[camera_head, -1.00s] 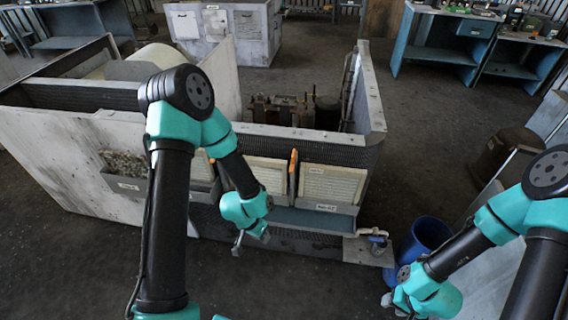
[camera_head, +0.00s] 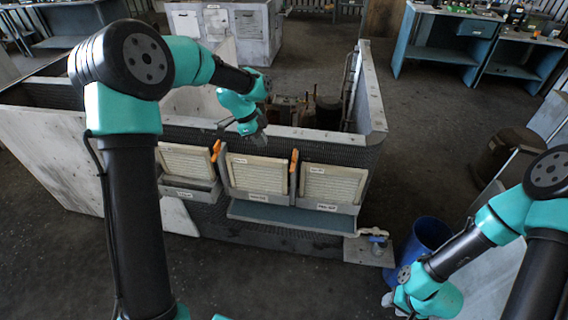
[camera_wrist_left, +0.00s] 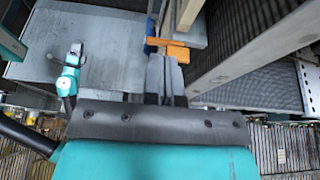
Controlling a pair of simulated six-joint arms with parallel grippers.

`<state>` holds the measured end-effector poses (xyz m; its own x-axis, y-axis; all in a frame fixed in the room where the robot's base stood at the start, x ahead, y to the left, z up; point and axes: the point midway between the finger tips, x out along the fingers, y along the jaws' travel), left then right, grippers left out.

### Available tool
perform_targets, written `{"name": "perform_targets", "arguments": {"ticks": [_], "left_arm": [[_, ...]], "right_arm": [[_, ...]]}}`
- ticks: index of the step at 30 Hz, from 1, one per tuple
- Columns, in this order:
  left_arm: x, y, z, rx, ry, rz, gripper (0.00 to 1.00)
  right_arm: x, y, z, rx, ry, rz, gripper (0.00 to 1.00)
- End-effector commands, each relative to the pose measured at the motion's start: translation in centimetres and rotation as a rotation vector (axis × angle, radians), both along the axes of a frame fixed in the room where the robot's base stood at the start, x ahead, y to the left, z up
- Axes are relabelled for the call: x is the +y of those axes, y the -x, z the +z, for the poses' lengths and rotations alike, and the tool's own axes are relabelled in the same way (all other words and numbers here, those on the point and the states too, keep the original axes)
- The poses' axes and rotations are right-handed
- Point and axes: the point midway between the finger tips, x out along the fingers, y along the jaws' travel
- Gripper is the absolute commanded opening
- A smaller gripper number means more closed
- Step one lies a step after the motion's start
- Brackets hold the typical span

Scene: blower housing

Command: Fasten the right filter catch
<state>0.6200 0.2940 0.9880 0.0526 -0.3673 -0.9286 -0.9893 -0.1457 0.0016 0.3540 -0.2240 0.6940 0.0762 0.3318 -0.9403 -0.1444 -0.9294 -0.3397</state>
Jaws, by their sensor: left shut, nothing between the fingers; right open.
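Two orange catches stand between the framed filters: the left catch (camera_head: 216,150) leans to the left, and the right catch (camera_head: 294,161) stands nearly upright. The right filter (camera_head: 332,184) and the middle filter (camera_head: 257,174) sit in their frames. My left gripper (camera_head: 262,139) is shut and empty near the housing's top edge, above the middle filter. In the left wrist view, its shut fingers (camera_wrist_left: 164,58) point at an orange catch (camera_wrist_left: 168,43) just past the tips; I cannot tell whether they touch. My right gripper (camera_head: 389,301) is open, low at the right.
A grey ledge (camera_head: 290,217) juts out below the filters. A pipe with a blue-handled valve (camera_head: 376,239) and a blue bucket (camera_head: 428,234) stand at the lower right. The floor before the housing is clear.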

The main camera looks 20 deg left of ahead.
Motion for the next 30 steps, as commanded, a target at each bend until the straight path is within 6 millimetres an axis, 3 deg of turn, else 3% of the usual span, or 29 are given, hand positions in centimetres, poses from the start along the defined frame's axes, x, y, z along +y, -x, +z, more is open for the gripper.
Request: {"name": "perform_targets", "arguments": {"ticks": [10, 16, 30], "left_arm": [[0.0, 0.0, 0.1, -0.002, 0.000, -0.006, 0.00], [-0.4, -0.1, -0.8, 0.000, 0.000, -0.005, 0.00], [-3.1, -0.4, -7.6, 0.001, 0.000, -0.005, 0.00]], "right_arm": [[0.0, 0.0, 0.0, 0.000, 0.000, 0.000, 0.43], [0.0, 0.0, 0.0, 0.000, 0.000, 0.000, 0.43], [0.0, 0.0, 0.0, 0.000, 0.000, 0.000, 0.43]]}}
